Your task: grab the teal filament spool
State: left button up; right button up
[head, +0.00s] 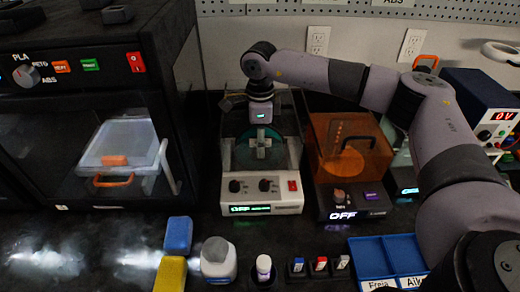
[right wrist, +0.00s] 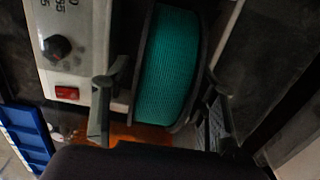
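The teal filament spool (right wrist: 168,60) shows in the right wrist view, its teal winding between two dark flanges. It sits in a white-fronted machine (head: 262,208) with two knobs, a red switch and an "OFF" display. My right gripper (right wrist: 163,85) is open, with one finger on each side of the spool. A gap shows between the left finger and the spool; the right finger is close to the other flange, and contact cannot be told. In the head view the right gripper (head: 262,148) points down over the machine and hides much of the spool. My left gripper is not in view.
An orange-windowed machine (head: 350,150) stands close on the right, and a black printer (head: 90,80) on the left. In front are a blue block (head: 178,236), a yellow block (head: 171,274), a white bottle (head: 218,264) and a blue tray (head: 385,258). A pegboard wall is behind.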

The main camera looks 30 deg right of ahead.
grip_shut()
dwell(0.5)
jog(key=shift+r, duration=0.1)
